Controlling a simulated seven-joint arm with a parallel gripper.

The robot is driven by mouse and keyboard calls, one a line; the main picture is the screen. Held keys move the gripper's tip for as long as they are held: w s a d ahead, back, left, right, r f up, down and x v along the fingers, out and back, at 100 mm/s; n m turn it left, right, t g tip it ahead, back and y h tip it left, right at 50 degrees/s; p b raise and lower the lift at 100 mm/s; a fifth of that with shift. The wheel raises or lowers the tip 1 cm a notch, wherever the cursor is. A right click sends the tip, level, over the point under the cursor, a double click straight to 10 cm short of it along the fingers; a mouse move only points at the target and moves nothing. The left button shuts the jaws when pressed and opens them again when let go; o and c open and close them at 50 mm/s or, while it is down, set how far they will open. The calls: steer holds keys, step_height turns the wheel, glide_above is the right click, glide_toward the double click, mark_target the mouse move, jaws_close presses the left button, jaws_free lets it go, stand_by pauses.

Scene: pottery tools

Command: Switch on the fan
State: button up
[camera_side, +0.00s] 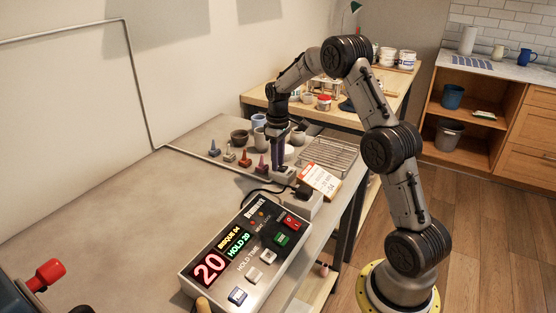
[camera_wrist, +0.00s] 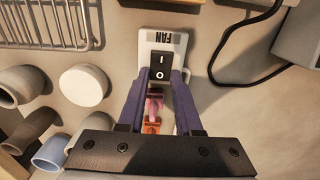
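The fan switch (camera_wrist: 162,38) is a pale box labelled FAN with a black rocker (camera_wrist: 160,62) marked I and O. In the wrist view it lies at the top centre; I cannot tell which side of the rocker is pressed. My gripper (camera_wrist: 160,78) has its two purple fingers apart with nothing held between them. The fingertips appear at either side of the rocker's O end; contact is not clear. In the side view my gripper (camera_side: 278,168) points down at the switch box (camera_side: 287,173), partly covering it.
A control box (camera_side: 222,248) with lit displays and buttons stands in front, with a dark cable nearby. A card (camera_side: 320,181) and a wire rack (camera_side: 330,153) are to the right. Small coloured cones (camera_side: 245,160) and cups (camera_wrist: 24,80) stand close by.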

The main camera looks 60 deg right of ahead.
jaws_close()
